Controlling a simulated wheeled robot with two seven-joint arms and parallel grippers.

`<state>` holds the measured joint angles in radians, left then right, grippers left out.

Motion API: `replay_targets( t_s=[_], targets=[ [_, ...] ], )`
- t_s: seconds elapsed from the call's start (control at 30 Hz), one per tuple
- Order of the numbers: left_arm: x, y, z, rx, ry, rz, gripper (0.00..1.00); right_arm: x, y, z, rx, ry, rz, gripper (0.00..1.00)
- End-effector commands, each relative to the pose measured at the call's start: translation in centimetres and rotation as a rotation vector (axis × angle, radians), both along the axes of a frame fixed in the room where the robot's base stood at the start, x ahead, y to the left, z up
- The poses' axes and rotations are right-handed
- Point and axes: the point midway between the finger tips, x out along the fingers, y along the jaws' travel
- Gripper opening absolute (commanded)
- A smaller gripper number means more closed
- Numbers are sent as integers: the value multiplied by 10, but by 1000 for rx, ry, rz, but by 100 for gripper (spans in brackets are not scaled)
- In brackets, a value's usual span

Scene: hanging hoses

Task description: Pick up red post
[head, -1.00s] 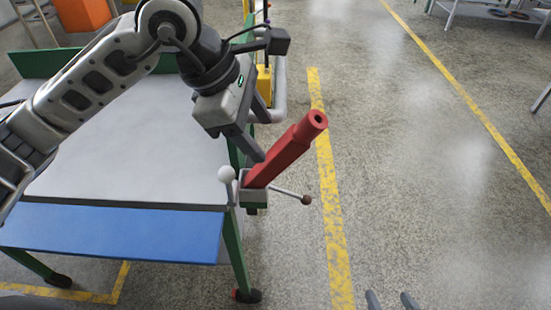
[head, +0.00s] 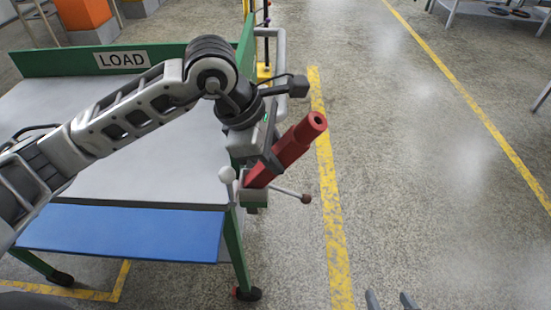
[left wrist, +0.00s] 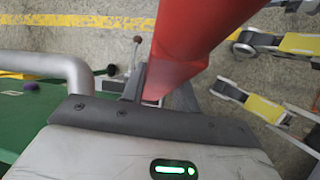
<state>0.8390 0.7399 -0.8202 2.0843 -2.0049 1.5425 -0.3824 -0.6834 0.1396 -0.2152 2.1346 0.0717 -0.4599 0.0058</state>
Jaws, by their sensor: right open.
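The grey table (head: 110,185) has a green back panel with a LOAD sign (head: 123,60) and a blue front panel (head: 120,233).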

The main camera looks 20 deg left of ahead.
Motion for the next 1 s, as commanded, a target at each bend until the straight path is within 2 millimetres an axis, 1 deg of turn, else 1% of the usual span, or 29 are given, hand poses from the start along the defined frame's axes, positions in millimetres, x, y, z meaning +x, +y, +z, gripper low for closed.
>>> replay_targets(
  t_s=[0.03,0.07,0.1,0.33,0.43,0.57,0.7,0.87,0.97,1.0],
  targets=[
    [0,0,0,0,0,0,12,0,0,1,0,-1,0,54],
    [0,0,0,0,0,0,4,1,0,1,0,-2,0,54],
    [0,0,0,0,0,0,2,1,0,1,1,-3,0,54],
    [0,0,2,-1,-2,1,2,1,0,2,1,-4,0,54],
    [1,0,10,0,-4,0,2,1,0,2,2,-4,0,54],
    [1,0,33,0,-9,0,2,1,0,1,2,-5,0,54],
    [1,0,62,-1,-8,1,2,1,0,1,3,-5,0,54],
    [1,0,89,-1,-5,1,2,2,0,2,4,-6,0,54],
    [1,0,108,-1,-6,1,2,2,0,7,1,-7,1,54],
    [1,0,118,-1,-5,1,2,2,0,11,-2,-7,1,54]
  ],
)
